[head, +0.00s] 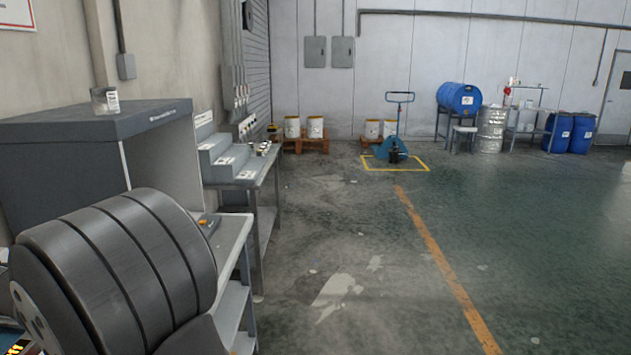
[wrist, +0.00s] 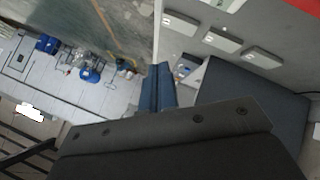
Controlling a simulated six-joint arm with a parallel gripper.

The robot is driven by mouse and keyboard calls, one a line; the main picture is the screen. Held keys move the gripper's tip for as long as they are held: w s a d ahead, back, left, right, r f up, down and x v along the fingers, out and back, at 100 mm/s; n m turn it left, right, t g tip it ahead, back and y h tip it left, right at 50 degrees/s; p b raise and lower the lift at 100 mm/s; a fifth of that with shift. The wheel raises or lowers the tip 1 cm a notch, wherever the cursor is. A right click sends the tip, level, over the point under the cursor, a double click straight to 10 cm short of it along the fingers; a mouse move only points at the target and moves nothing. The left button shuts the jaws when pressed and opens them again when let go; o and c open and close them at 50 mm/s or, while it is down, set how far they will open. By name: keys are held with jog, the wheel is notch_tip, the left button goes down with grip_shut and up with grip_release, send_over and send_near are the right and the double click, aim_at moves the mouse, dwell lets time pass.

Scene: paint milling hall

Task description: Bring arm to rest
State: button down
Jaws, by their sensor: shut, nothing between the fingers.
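My gripper (wrist: 158,87) shows in the wrist view as two blue fingers pressed together, with nothing between them. The dark gripper body fills the bottom of that view. The fingers touch nothing that I can see. The wrist view is turned over, with the hall floor and far wall at the left. The gripper cannot be made out in the head view.
A blue pallet truck (head: 394,148) and blue drums (head: 460,97) stand far off. The floor is open.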

jog(key=s+a+r+m+g+y, duration=0.6)
jog(key=s+r+g+y, duration=0.1)
jog(key=r, duration=0.3)
jog(key=w+d+x, duration=0.1)
jog(key=x, duration=0.9)
jog(key=w+v, duration=0.1)
jog(key=v, duration=0.9)
jog(key=shift+d+t, duration=0.3)
jog(key=shift+t, duration=0.1)
